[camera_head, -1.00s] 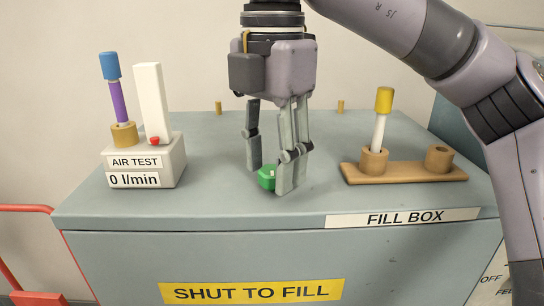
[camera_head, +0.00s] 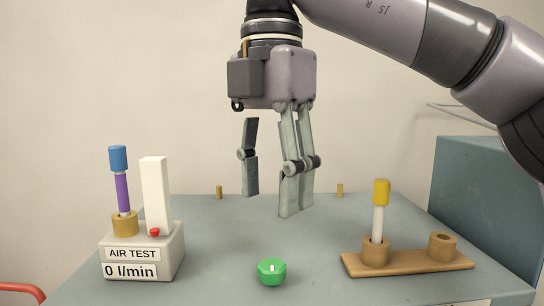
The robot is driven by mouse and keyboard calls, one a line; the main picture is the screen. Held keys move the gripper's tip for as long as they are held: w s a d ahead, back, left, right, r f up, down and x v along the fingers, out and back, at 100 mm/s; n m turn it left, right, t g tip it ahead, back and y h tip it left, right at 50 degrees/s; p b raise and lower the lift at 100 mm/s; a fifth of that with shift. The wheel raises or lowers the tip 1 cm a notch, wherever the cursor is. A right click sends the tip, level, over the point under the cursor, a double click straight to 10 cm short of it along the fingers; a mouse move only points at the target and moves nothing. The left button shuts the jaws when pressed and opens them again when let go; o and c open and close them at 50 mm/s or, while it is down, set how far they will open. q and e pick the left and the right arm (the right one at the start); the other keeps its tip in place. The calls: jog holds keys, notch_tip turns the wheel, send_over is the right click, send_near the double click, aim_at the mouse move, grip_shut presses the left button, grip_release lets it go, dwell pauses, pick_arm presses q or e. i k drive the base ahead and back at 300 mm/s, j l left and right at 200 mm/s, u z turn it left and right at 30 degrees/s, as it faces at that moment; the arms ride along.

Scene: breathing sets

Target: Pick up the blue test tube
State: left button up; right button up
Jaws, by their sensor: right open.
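The test tube with the blue cap (camera_head: 118,158) and purple body stands nearly upright in a tan ring holder on the left of the air test unit (camera_head: 165,248). My right gripper (camera_head: 268,205) is open and empty, pointing down above the middle of the table top. It is to the right of the blue-capped tube and apart from it. A green hexagonal knob or cap (camera_head: 271,271) sits on the surface below the gripper. My left gripper is not in view.
A white block (camera_head: 155,190) rises from the unit beside the blue-capped tube, with a red button (camera_head: 154,232) at its base. A yellow-capped tube (camera_head: 380,215) stands in a wooden rack (camera_head: 420,264) at right, beside an empty ring. The middle of the grey box top (camera_head: 220,240) is mostly clear.

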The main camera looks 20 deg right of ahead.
aim_at(117, 153)
jog(key=k, duration=1.5)
